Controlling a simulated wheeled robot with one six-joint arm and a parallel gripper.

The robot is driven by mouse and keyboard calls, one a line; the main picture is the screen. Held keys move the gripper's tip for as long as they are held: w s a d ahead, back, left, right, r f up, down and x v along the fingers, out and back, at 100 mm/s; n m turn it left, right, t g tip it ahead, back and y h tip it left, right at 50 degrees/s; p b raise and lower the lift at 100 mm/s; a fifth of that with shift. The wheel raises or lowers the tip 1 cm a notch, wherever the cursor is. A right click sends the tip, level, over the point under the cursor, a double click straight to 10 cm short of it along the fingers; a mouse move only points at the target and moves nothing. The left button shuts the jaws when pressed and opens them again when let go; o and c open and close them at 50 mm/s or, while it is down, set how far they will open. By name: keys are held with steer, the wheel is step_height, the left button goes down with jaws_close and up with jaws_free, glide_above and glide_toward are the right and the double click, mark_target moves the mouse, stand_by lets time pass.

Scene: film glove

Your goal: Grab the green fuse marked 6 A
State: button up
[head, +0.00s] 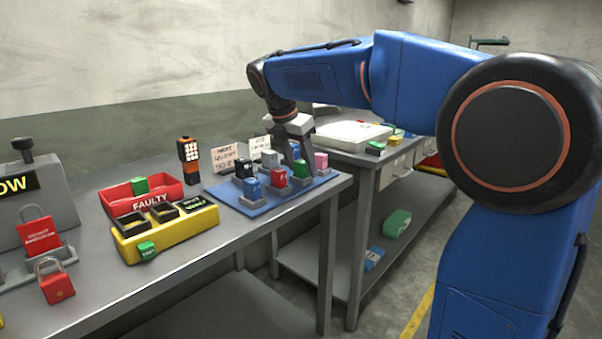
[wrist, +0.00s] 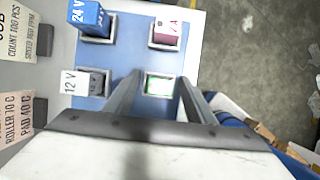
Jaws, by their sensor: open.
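A green fuse (head: 300,169) stands in its socket on the blue board (head: 252,207), partly hidden by my gripper (head: 295,158). In the wrist view a pale socket with a green-edged block (wrist: 158,86) lies between the two fingers of my gripper (wrist: 159,77). The fingers are open, one on each side, with gaps visible. I cannot read a 6 A mark on it.
Paper cards (head: 226,158) stand behind. An orange and black handheld device (head: 188,160) stands left of the board.

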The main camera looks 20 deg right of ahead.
steer(key=c, duration=1.2)
steer(key=shift+o, duration=0.2)
steer(key=shift+r, duration=0.1)
